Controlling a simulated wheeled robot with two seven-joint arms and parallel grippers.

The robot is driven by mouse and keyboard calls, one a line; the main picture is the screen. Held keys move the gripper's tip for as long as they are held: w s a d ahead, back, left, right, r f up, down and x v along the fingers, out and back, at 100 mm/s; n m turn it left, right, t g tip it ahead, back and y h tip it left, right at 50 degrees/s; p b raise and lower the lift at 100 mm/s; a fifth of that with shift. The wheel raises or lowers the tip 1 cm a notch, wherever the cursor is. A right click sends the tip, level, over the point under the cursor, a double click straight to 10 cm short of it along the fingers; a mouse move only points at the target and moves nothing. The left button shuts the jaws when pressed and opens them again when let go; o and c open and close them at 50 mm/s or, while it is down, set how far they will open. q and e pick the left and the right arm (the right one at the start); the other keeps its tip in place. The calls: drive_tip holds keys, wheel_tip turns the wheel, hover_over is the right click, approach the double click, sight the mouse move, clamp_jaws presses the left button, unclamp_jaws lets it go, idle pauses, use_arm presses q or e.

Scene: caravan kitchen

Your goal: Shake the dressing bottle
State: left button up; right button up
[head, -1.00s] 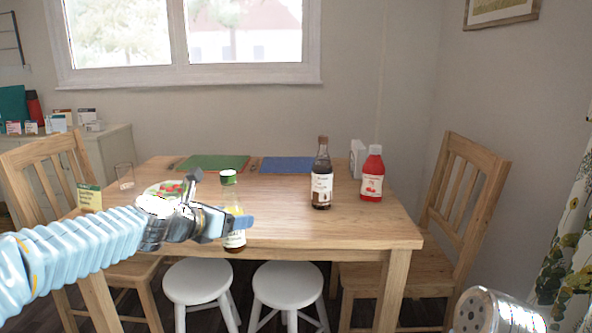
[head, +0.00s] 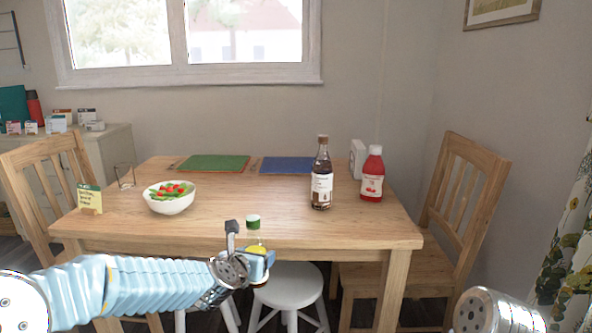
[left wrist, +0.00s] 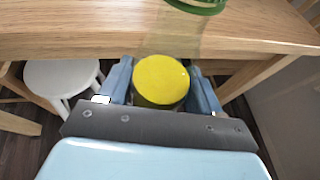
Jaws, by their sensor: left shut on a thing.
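The dressing bottle has a green cap (head: 253,221), a clear upper part and a yellow layer of dressing (head: 257,250). My left gripper (head: 252,262) is shut on it and holds it in front of the table's front edge, roughly upright. In the left wrist view the yellow layer (left wrist: 161,80) shows between the two fingers, with the green cap (left wrist: 198,4) cut by the top edge. My right gripper is not in view.
White stools (head: 289,287) stand below.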

use_arm(q)
drive_tip(key=s+d+f+n+y, duration=0.2)
drive_tip(key=s+f+y, duration=0.1)
drive_tip(key=s+f, duration=0.1)
drive_tip(key=shift+s+d+f+n, duration=0.3)
drive_tip(key=shift+d+f+n, duration=0.1)
drive_tip(key=shift+f, duration=0.35)
idle(0.4)
